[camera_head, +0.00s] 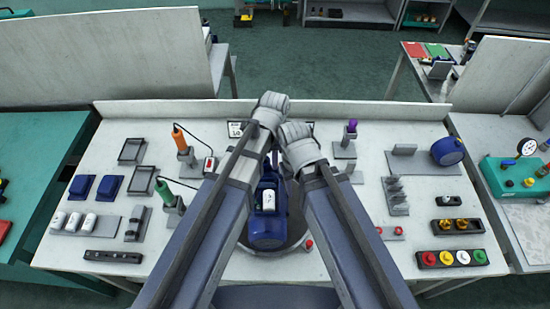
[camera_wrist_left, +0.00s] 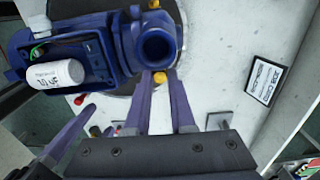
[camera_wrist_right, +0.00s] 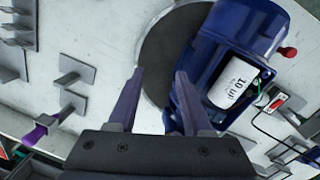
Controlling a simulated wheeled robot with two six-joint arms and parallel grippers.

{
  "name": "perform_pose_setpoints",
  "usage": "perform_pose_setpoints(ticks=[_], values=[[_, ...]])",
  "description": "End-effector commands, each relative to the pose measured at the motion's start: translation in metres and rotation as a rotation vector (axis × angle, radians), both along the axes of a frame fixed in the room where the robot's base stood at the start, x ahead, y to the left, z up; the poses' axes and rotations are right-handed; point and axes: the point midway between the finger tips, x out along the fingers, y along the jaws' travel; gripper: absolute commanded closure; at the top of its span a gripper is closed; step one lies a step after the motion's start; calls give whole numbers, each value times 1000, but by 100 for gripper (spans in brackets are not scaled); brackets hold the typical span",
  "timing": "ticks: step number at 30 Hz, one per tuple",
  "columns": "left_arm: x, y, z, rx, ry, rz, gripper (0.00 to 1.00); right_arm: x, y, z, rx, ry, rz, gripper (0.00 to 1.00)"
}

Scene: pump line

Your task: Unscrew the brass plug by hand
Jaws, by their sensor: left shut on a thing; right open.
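The blue pump (camera_head: 268,228) stands on a dark round turntable in the middle of the bench. In the left wrist view the brass plug (camera_wrist_left: 160,75) is a small yellow piece beside the pump's round blue port. My left gripper (camera_wrist_left: 164,88) is shut on it at the fingertips. In the head view my wrists and forearms hide the plug and both sets of fingers. My right gripper (camera_wrist_right: 158,75) is open and empty, with one finger beside the pump body (camera_wrist_right: 203,70). A second brass piece (camera_wrist_left: 153,4) shows at the pump's far side.
A white capacitor (camera_head: 268,200) lies in the pump's open box. Orange-handled (camera_head: 179,138) and green-handled (camera_head: 164,192) tools stand in holders at left. Metal brackets (camera_head: 396,195) and a blue round part (camera_head: 447,151) sit at right. A low back wall (camera_head: 370,110) edges the bench.

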Motion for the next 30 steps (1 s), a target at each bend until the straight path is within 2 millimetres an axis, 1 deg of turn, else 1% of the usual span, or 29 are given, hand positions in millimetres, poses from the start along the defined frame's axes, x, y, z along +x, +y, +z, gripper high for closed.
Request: perform_pose_setpoints(ticks=[1,8,18,20,25,30], values=[[-3,0,0,1,5,22,100,0,0,0,0,0,0,50],[-3,0,0,1,6,221,100,0,0,0,0,0,0,50],[-4,0,0,2,7,253,100,0,0,0,0,0,0,50],[-4,0,0,2,7,290,100,0,0,0,0,0,0,50],[-5,0,0,3,7,447,100,0,0,0,0,0,0,50],[-5,0,0,2,8,498,100,0,0,0,0,0,0,50]])
